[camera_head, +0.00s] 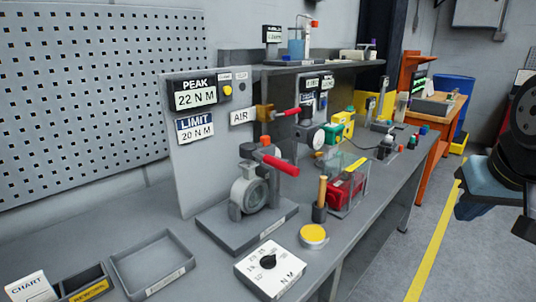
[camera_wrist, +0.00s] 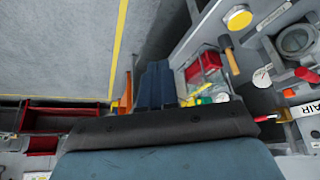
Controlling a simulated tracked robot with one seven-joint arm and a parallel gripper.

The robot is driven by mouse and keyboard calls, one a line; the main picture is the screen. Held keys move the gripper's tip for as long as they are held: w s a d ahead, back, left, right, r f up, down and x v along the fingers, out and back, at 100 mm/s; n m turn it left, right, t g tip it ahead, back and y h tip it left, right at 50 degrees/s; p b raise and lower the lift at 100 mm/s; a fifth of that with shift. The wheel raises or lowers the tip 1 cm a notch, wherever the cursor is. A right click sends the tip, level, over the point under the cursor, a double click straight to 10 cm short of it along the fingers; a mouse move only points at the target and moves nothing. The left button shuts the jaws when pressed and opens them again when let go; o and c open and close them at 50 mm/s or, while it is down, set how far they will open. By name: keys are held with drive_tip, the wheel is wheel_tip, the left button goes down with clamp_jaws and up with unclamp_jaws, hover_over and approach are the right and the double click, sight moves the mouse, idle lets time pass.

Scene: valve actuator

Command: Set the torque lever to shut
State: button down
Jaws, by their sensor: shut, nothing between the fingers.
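A grey round valve body (camera_head: 249,190) stands on a dark base plate on the bench in the head view. A red-handled lever (camera_head: 280,166) on top of it points right and slightly down. The label in front of the panel reads AIR (camera_head: 241,117), beside a brass valve with a second red lever (camera_head: 291,111). My gripper (camera_wrist: 157,68) is shut and empty, away from both levers. In the head view my arm is at the right edge, clear of the bench.
The panel shows PEAK 22 N M (camera_head: 196,97) and LIMIT 20 N M (camera_head: 195,128). A dial box marked N M (camera_head: 286,284), a yellow round cap (camera_head: 313,235), a wooden-handled tool (camera_head: 322,192) and a clear box with a red item (camera_head: 346,189) stand near the valve.

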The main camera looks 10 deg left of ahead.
sight(282, 166)
drive_tip(key=c, duration=1.8)
unclamp_jaws()
drive_tip(key=shift+c, duration=0.2)
